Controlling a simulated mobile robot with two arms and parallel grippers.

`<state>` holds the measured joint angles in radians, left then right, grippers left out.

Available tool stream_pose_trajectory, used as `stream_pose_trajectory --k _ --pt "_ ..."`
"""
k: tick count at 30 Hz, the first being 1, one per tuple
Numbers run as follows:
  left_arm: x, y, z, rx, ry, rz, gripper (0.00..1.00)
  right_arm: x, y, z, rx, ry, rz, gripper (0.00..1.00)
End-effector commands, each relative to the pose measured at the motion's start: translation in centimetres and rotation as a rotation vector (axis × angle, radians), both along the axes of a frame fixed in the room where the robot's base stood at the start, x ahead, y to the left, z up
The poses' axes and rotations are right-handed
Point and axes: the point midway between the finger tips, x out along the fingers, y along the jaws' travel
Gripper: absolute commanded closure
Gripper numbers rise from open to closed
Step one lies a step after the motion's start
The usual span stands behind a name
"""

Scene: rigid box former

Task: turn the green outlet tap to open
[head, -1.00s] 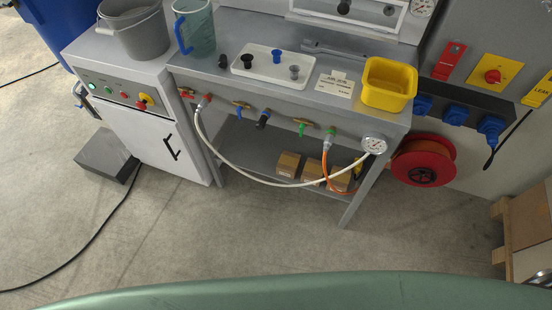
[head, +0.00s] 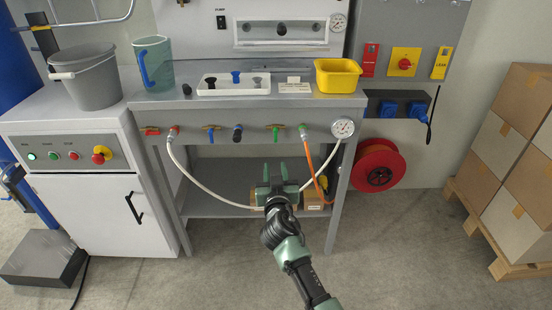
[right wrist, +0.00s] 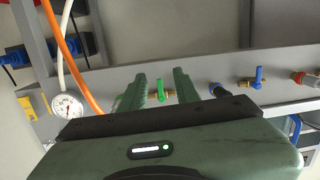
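The green outlet tap (head: 275,131) sits on the front rail of the steel bench, right of the middle, with its green handle hanging down from a brass body. My right gripper (head: 275,172) is in front of the bench, below the tap in the head view. Its two green fingers are apart with nothing between them. In the right wrist view the green tap (right wrist: 161,91) shows in the gap between the open fingers (right wrist: 160,84), apparently beyond them; I cannot tell the exact distance. My left gripper is not in view.
A white hose (head: 192,179), an orange hose (head: 310,170) and a gauge (head: 343,127) are close by. A red reel (head: 377,166) hangs at the right. The floor in front is open.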

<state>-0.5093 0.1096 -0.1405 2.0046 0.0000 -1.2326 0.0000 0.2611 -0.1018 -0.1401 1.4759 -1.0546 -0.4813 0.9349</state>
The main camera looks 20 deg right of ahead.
Motion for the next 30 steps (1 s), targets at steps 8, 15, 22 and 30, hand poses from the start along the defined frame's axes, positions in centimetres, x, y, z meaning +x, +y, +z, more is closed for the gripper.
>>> stream_pose_trajectory --k 8,15,22,30 --pt "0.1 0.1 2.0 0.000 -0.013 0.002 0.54 2.1 -1.0 4.3 0.013 -0.105 -0.035 0.68" --pt "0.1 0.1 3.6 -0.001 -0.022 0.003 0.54 5.8 -2.2 4.2 0.012 -0.101 -0.035 0.68" --pt "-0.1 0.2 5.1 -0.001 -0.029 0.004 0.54 7.9 -2.7 4.1 0.014 -0.101 -0.034 0.68" --pt "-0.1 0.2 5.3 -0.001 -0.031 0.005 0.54 8.0 -2.7 4.1 0.014 -0.100 -0.033 0.68"
